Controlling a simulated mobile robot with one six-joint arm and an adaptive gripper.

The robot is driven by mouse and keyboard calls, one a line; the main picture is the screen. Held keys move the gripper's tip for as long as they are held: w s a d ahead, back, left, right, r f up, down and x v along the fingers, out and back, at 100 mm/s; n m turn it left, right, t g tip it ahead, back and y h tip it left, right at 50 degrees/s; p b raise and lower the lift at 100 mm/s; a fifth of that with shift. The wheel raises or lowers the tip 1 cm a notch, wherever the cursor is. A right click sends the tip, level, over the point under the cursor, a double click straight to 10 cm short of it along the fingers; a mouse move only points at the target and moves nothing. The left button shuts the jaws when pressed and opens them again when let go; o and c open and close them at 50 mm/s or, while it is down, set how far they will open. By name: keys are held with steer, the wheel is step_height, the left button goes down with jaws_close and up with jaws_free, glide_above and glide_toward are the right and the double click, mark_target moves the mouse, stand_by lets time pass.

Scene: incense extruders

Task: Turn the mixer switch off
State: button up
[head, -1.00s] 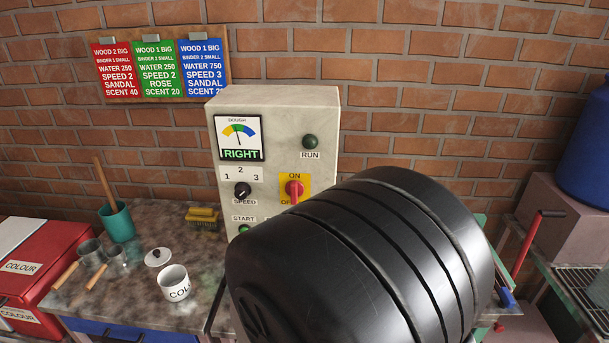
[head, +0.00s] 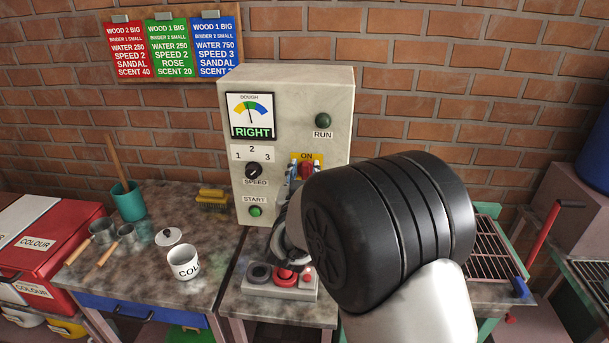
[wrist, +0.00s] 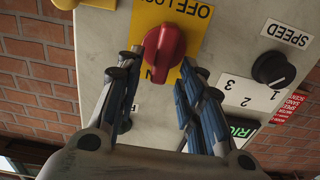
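The mixer switch is a red rotary knob (head: 306,170) on a yellow plate on the front of the grey control box (head: 338,110). In the wrist view, which is upside down, the red knob (wrist: 162,48) has its handle toward the ON label, away from OFF LOCK. My gripper (wrist: 159,64) is open, with one blue-and-black finger on each side of the handle. Contact with the knob cannot be made out. In the head view my gripper (head: 303,174) is at the switch, and my arm hides part of the box's lower right.
The speed dial (head: 254,170) and green start button (head: 255,211) are left of the switch. A base with red and dark knobs (head: 285,276) stands below.

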steer(key=shift+w, duration=0.2)
jaws_close()
stand_by(0.4)
